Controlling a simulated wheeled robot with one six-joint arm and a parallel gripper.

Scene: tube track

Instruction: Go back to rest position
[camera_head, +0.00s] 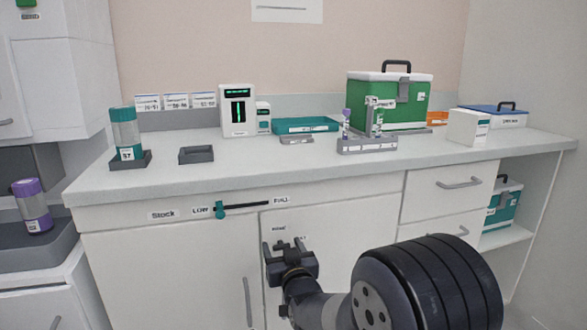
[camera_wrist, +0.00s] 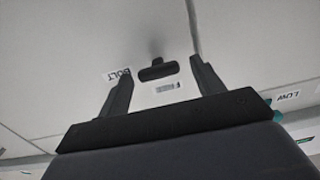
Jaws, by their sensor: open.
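My gripper (camera_head: 287,247) is in front of the white lower cabinet, below the counter's front edge, at the lower middle of the head view. Its two fingers are apart and I see nothing held. In the wrist view my gripper (camera_wrist: 160,66) has its fingers spread towards the cabinet front. I cannot tell how much gap separates the fingers from the knob. In the head view the gripper hides the knob.
A slider (camera_head: 220,210) marked LOW and FULL is above the gripper on the cabinet front. The counter (camera_head: 240,175) carries a teal-capped jar (camera_head: 125,130), a tube rack (camera_head: 367,145) and a green box (camera_head: 400,100). A drawer handle (camera_head: 460,183) protrudes to the right.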

